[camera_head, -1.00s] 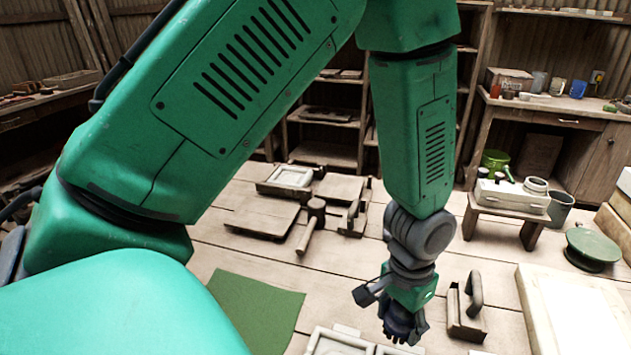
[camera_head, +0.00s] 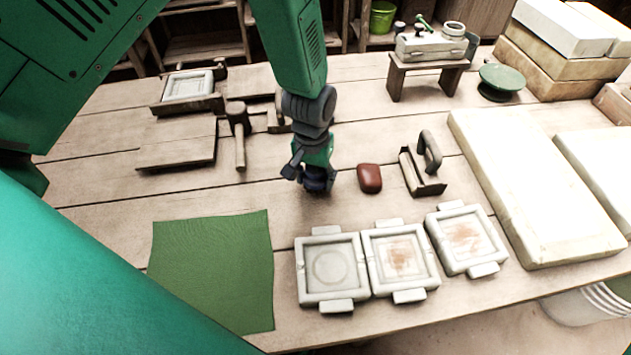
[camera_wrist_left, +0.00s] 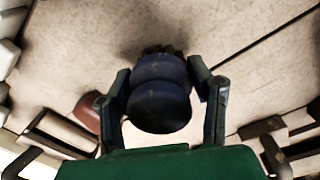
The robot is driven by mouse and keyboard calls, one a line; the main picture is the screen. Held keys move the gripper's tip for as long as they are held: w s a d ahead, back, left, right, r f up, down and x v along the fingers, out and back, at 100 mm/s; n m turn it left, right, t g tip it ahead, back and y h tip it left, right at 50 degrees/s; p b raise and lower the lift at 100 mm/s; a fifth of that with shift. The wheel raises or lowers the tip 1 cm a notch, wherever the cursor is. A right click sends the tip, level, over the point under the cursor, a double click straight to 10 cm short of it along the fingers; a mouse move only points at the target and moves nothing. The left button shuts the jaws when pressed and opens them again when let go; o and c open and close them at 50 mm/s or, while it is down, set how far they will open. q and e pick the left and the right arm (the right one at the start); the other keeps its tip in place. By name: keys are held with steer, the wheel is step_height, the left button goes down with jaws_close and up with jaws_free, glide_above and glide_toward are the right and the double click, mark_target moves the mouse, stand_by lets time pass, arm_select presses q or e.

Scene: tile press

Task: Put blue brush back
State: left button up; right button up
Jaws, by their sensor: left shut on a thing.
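My left gripper (camera_head: 313,181) is shut on a dark blue, round-topped brush (camera_wrist_left: 160,105), held between both fingers in the left wrist view. In the head view the blue brush (camera_head: 317,186) shows only as a small dark shape under my wrist. It is over the bare middle of the table, left of a red-brown lump (camera_head: 369,178). Whether the brush touches the table I cannot tell. A pale caddy (camera_head: 428,45) with dark knobs, a green-handled piece and a round jar stands on a small wooden bench (camera_head: 425,67) at the back right. My right gripper is not in view.
Three tile moulds (camera_head: 331,297) line the front. A handled tool (camera_head: 426,172) stands right of the lump. A mallet (camera_head: 239,125) and wooden press parts (camera_head: 178,150) lie left. Pale slabs (camera_head: 530,185) fill the right. A green cloth (camera_head: 212,270) lies front left.

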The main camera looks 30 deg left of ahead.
mark_target(305, 173)
arm_select(q)
steer(key=shift+a+f, duration=0.35)
steer(key=shift+f, duration=0.2)
steer(key=shift+a+f, duration=0.35)
steer(key=shift+f, duration=0.2)
steer(key=shift+a, duration=0.3)
steer(key=o, duration=1.3)
steer(key=shift+d+r, duration=0.15)
steer(key=shift+d, duration=0.75)
steer(key=shift+r, duration=0.2)
steer(key=shift+a+r, duration=0.25)
steer(key=shift+r, duration=0.05)
steer(key=r, duration=0.3)
steer(key=a+r, duration=0.1)
steer(key=r, duration=0.2)
steer(key=shift+a+r+p, duration=0.2)
steer(key=shift+r+p, duration=0.15)
steer(key=shift+p, duration=0.05)
steer(key=r, duration=0.2)
steer(key=d+r, duration=0.1)
steer(key=shift+r, duration=0.35)
steer(key=shift+s+d+r, duration=0.1)
steer(key=shift+d+r, duration=0.05)
steer(key=shift+r, duration=0.2)
steer(key=shift+a+f, duration=0.15)
steer(key=shift+a, duration=0.5)
steer(key=shift+d, duration=0.1)
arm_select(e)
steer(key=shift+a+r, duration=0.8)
